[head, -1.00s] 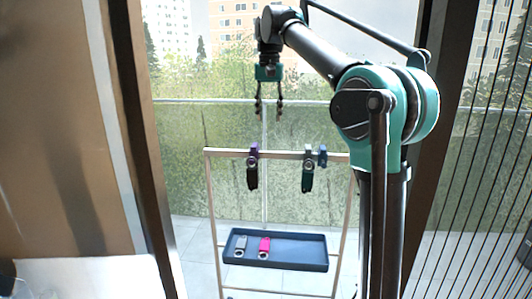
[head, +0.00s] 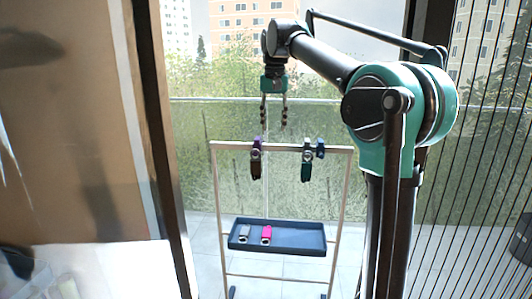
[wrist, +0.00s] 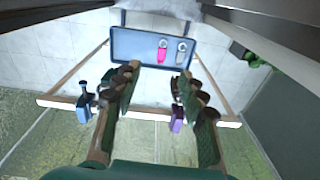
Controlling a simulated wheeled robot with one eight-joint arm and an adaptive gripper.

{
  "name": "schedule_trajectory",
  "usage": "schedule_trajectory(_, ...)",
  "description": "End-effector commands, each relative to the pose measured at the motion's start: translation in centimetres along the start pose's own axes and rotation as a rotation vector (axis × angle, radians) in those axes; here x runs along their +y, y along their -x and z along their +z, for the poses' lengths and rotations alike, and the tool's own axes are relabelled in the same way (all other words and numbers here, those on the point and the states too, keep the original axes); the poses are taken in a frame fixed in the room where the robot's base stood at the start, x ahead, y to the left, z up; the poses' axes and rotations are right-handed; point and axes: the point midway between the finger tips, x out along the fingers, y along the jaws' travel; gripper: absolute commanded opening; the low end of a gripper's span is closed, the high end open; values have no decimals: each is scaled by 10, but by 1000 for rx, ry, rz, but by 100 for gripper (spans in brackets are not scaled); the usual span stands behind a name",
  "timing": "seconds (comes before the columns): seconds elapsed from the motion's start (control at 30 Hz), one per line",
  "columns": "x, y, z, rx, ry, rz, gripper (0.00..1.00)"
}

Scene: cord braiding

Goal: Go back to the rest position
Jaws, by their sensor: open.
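My gripper (head: 273,112) hangs pointing down above the top bar of a wooden rack (head: 228,146) in the head view. Its two fingers are apart with nothing between them; they also show in the wrist view (wrist: 155,105). A purple clip with a dark brown cord (head: 256,168) hangs on the bar's left part. A grey-ringed clip with a dark green cord (head: 306,171) hangs right of it, and a blue clip (head: 320,149) sits beside that. In the wrist view, the blue clip (wrist: 84,109) and the purple clip (wrist: 176,121) show near the fingers.
A dark blue tray (head: 300,240) on the rack's lower part holds a grey piece (head: 244,232) and a pink piece (head: 266,235). A glass railing stands behind the rack. A brown wall (head: 80,130) and door frame (head: 165,150) are at left, dark vertical bars (head: 475,150) at right.

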Motion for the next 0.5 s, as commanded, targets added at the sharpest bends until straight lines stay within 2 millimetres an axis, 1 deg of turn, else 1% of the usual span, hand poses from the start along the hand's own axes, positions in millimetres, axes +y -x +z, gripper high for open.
schedule_trajectory(0.17,16,-29,2,20,10,-9,41)
schedule_trajectory(0.27,26,-50,4,36,19,-15,41)
schedule_trajectory(0.37,42,-78,10,54,29,-21,41)
schedule_trajectory(0.47,62,-116,22,81,44,-28,41)
schedule_trajectory(0.5,72,-134,29,94,51,-32,41)
